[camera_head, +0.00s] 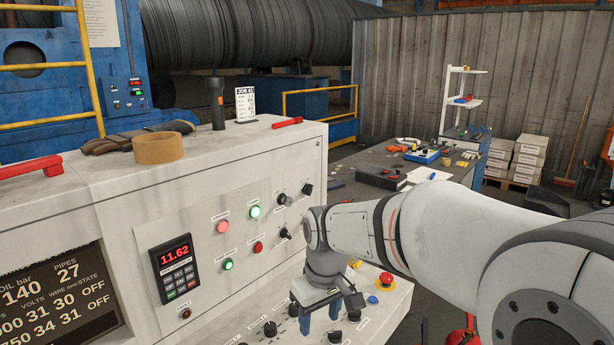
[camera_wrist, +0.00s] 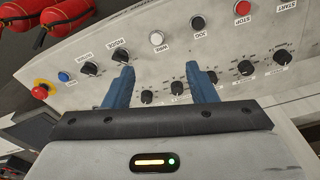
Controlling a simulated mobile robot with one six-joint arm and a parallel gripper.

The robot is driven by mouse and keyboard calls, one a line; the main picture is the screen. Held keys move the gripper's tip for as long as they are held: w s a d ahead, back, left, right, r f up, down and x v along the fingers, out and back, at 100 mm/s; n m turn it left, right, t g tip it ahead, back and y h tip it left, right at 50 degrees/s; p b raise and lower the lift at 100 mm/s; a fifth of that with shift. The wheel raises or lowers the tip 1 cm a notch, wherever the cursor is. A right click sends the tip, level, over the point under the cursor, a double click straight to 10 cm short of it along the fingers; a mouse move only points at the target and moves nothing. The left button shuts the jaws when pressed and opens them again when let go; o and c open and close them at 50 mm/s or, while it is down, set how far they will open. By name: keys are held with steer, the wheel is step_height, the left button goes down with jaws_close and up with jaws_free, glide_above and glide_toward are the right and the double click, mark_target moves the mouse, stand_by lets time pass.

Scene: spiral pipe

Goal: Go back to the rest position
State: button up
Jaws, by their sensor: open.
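My gripper (camera_head: 320,318) is over the sloped lower panel of the control console (camera_head: 108,196) in the head view. In the wrist view its two blue fingers (camera_wrist: 166,84) are apart with nothing between them. Black knobs (camera_wrist: 148,97) lie on the panel near the fingertips. I cannot tell exactly how far the fingertips are from the panel. My arm reaches in from the right side of the head view and hides part of the console's right end.
A red mushroom button (camera_head: 386,279) is on the panel, right of my gripper. A tape roll (camera_head: 158,148), gloves (camera_head: 115,140) and a flashlight (camera_head: 217,103) are on the console top. A workbench (camera_head: 385,160) with tools stands behind. Red extinguishers (camera_wrist: 68,15) show in the wrist view.

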steer(key=s+d+m+t, duration=0.1)
steer(key=s+d+m, duration=0.5)
steer(key=s+d, duration=0.6)
steer(key=shift+s+d+f+m+t+h, duration=0.2)
steer(key=shift+s+d+m+t+h, duration=0.15)
steer(key=shift+s, duration=0.85)
